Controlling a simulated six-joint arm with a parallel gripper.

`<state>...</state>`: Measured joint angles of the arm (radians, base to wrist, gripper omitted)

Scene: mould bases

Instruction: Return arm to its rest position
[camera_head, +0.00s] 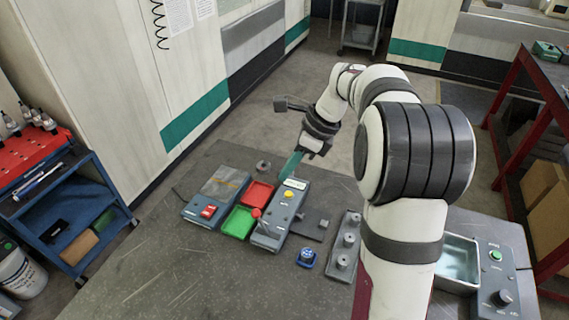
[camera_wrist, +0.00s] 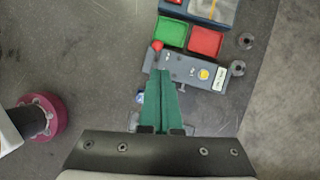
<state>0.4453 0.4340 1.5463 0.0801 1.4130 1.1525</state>
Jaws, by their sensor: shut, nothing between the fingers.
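My gripper (camera_head: 289,172) shows in the head view at the end of my white and grey arm, which reaches over the far side of the dark grey table (camera_head: 150,265). Its green fingers are together with nothing between them. They also show in the wrist view (camera_wrist: 161,76), pointing at the grey lever device (camera_wrist: 187,70). In the head view the fingers overlap the far end of this device (camera_head: 273,222), above the table. I cannot tell exactly how high they are. The device has a red-balled lever, a yellow button and a white label.
Left of the lever device are a red tray (camera_head: 257,194), a green tray (camera_head: 239,222) and a box with a red switch (camera_head: 215,196). A blue round part (camera_head: 306,257) and a grey plate with knobs (camera_head: 344,250) lie right. The table's front left is clear.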

